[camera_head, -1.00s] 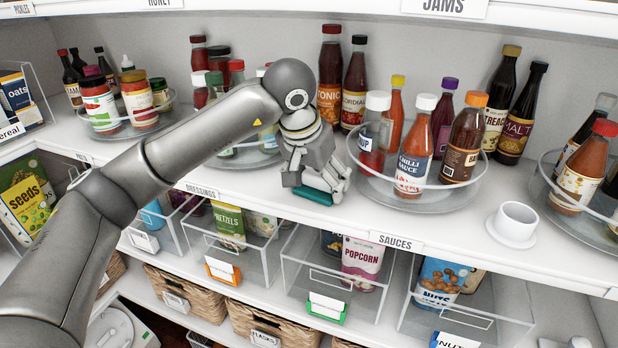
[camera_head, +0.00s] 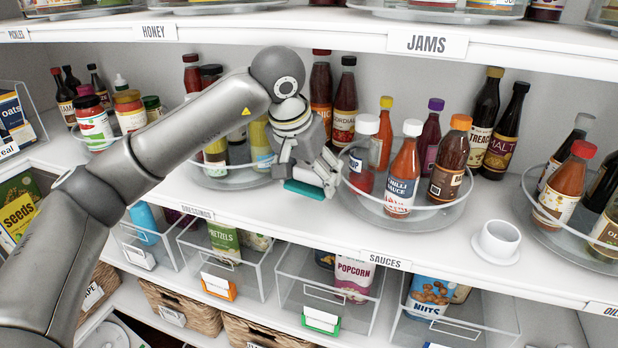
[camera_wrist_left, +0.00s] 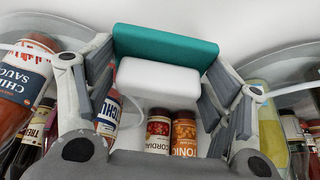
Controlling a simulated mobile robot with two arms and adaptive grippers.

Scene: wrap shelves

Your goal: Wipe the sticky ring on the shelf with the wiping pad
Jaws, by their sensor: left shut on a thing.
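My left gripper (camera_head: 312,182) is shut on the wiping pad (camera_head: 304,189). It sits low over the front part of the middle shelf (camera_head: 262,212), between two turntables. In the left wrist view the pad (camera_wrist_left: 165,47) is a teal slab with a white block (camera_wrist_left: 158,82) between the fingers. In the head view the pad's teal edge is at or just above the shelf surface; I cannot tell if it touches. No sticky ring shows; the gripper and pad cover part of the shelf. My right gripper is not in view.
A sauce turntable (camera_head: 403,222) with several bottles stands close to the gripper's right. Another turntable (camera_head: 215,180) with bottles is at its left. A white cup (camera_head: 497,241) on a saucer stands further right. The upper shelf (camera_head: 270,32) overhangs. Clear bins sit below.

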